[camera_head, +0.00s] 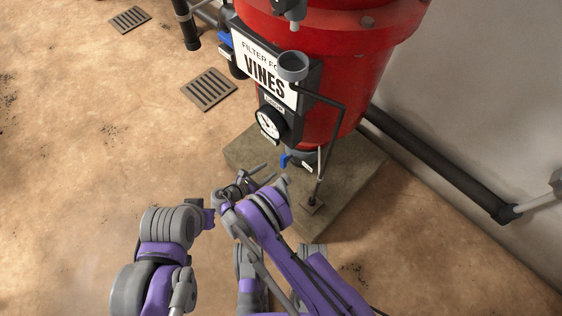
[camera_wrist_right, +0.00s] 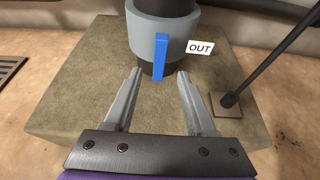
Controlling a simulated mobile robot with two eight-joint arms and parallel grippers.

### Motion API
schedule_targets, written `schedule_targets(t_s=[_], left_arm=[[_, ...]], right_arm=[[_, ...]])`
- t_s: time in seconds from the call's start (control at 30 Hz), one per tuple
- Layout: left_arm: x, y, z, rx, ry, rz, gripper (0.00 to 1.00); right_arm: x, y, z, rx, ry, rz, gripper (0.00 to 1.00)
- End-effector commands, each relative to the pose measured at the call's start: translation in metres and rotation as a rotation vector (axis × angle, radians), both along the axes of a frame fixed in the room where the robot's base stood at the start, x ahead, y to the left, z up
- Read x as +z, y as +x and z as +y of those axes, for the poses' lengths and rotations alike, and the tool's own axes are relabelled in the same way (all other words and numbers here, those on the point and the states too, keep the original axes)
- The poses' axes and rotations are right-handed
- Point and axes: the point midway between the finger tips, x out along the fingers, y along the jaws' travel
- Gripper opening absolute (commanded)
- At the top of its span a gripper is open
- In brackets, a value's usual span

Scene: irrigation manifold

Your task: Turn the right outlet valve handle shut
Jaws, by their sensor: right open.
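The blue outlet valve handle (camera_head: 284,160) is low on the red filter tank, right of the round gauge. In the right wrist view the handle (camera_wrist_right: 159,57) hangs straight down on a grey valve collar (camera_wrist_right: 150,35), left of a white OUT label (camera_wrist_right: 200,47). My right gripper (camera_head: 268,173) is open and empty. In the right wrist view its fingers (camera_wrist_right: 155,95) point at the valve, with the handle in line with the gap between them. I cannot see contact. My left arm shows at lower left, but its fingers do not show.
The tank stands on a concrete plinth (camera_head: 345,190). A thin dark pipe (camera_head: 328,150) drops to a foot plate (camera_head: 311,205) right of the valve. Another blue handle (camera_head: 225,41) sits on piping farther left. A dark pipe (camera_head: 440,165) runs along the wall.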

Motion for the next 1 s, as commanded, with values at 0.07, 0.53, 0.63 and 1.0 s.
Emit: schedule_targets(t_s=[0.07,0.53,0.63,1.0], left_arm=[[-0.004,0.001,0.000,0.000,0.000,0.000,0.00],[-0.013,0.003,0.000,0.000,0.000,-0.001,0.00],[-0.013,0.003,0.000,0.000,0.000,-0.001,0.00],[-0.013,0.003,0.000,0.000,0.000,-0.001,0.00]], right_arm=[[-0.008,0.012,-0.013,-0.004,0.000,0.000,0.56],[-0.030,0.051,-0.051,-0.001,0.001,0.000,0.56],[-0.030,0.052,-0.052,-0.001,0.001,0.000,0.56],[-0.030,0.051,-0.051,0.000,0.001,0.000,0.22]])
